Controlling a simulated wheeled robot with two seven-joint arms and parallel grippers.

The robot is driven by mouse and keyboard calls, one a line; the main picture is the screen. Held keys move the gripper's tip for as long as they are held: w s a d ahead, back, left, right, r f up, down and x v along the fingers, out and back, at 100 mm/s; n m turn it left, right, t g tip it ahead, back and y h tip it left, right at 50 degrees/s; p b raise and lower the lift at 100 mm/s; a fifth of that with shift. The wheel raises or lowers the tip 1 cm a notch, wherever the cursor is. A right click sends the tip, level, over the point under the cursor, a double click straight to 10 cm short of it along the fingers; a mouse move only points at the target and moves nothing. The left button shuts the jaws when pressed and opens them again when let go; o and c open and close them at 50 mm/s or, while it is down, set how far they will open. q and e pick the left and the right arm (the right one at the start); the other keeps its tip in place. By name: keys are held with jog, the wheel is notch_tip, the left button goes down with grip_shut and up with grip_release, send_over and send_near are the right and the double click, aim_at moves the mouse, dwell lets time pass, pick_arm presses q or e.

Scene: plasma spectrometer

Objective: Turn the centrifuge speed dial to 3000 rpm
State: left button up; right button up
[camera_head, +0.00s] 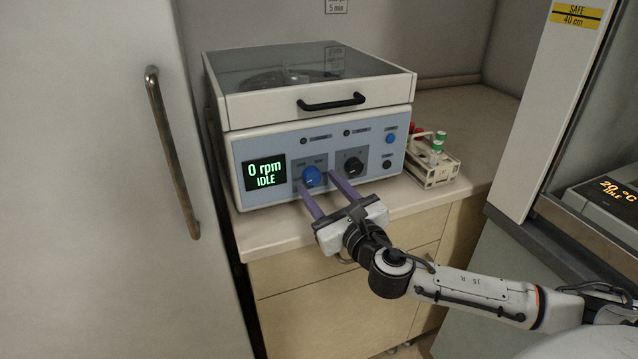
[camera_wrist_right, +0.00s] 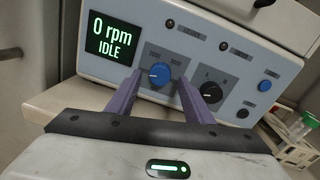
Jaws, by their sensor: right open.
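The centrifuge (camera_head: 315,120) stands on the counter with its glass-topped lid closed. Its display (camera_head: 264,174) reads "0 rpm IDLE". The blue speed dial (camera_head: 312,177) is on the front panel just right of the display, and a black dial (camera_head: 353,165) is right of it. In the right wrist view the blue dial (camera_wrist_right: 159,73) shows between and beyond the two purple fingers of my right gripper (camera_wrist_right: 157,88). The right gripper (camera_head: 321,190) is open and empty, its fingers pointing at the panel on either side of the blue dial. I cannot tell whether they touch anything. My left gripper is not in view.
A tube rack (camera_head: 432,170) with capped tubes stands on the counter right of the centrifuge. A tall door with a metal handle (camera_head: 172,150) is at the left. A fume hood (camera_head: 555,110) with another device (camera_head: 610,200) is at the right. Bare counter (camera_head: 470,120) lies behind the rack.

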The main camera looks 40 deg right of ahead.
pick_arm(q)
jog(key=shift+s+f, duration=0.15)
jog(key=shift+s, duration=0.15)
pick_arm(e)
jog(key=shift+w+d, duration=0.15)
jog(key=shift+w, duration=0.5)
jog(key=c, duration=1)
jog(key=shift+c, duration=0.2)
